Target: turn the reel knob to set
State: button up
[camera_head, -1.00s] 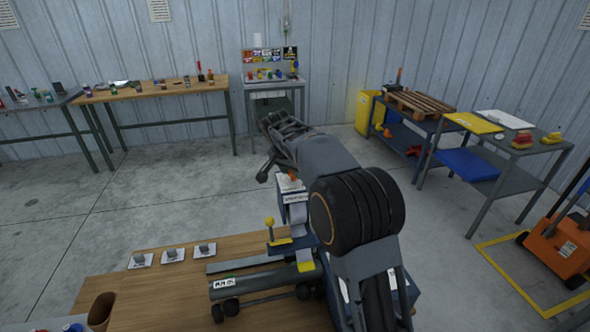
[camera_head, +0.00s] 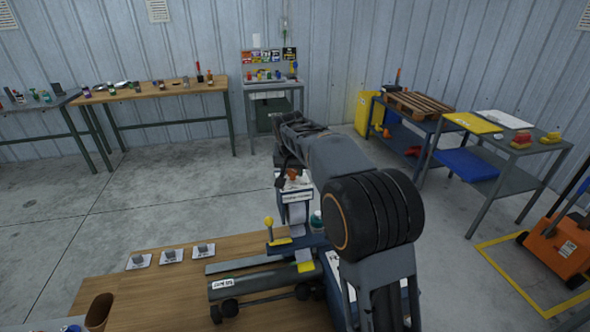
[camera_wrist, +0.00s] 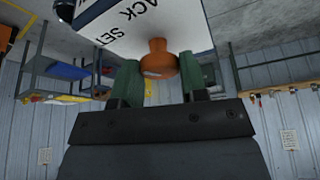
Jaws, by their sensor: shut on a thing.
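The reel knob is orange and shows in the wrist view (camera_wrist: 158,60), mounted on a white panel (camera_wrist: 150,25) with the printed words "SET" and a partly cut-off "...ACK". My gripper (camera_wrist: 160,78) has its two green fingers on either side of the knob, shut on it. In the head view the knob (camera_head: 293,175) sits on top of the white and blue reel unit (camera_head: 296,197) at the back of the wooden bench, with my gripper's end (camera_head: 283,165) beside it, mostly hidden by my own arm. The exact angle of the knob is hard to tell.
The wooden bench (camera_head: 180,270) holds a grey muffler (camera_head: 250,284), a yellow-knobbed lever (camera_head: 269,224), several small parts on white cards (camera_head: 170,256) and a brown cup (camera_head: 98,311). Floor behind the bench is clear. Other tables stand along the wall.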

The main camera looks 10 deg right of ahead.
jog(key=shift+d+n+y, duration=0.15)
jog(key=shift+n+y, duration=0.65)
jog(key=shift+n, duration=1.4)
jog(key=o, duration=0.9)
jog(key=shift+s+r, duration=0.2)
jog(key=shift+r, duration=0.35)
jog(key=v, duration=1.2)
jog(key=shift+s+d+r, duration=0.1)
jog(key=shift+s+r, duration=0.15)
jog(key=shift+r, duration=0.05)
jog(key=shift+w, duration=0.1)
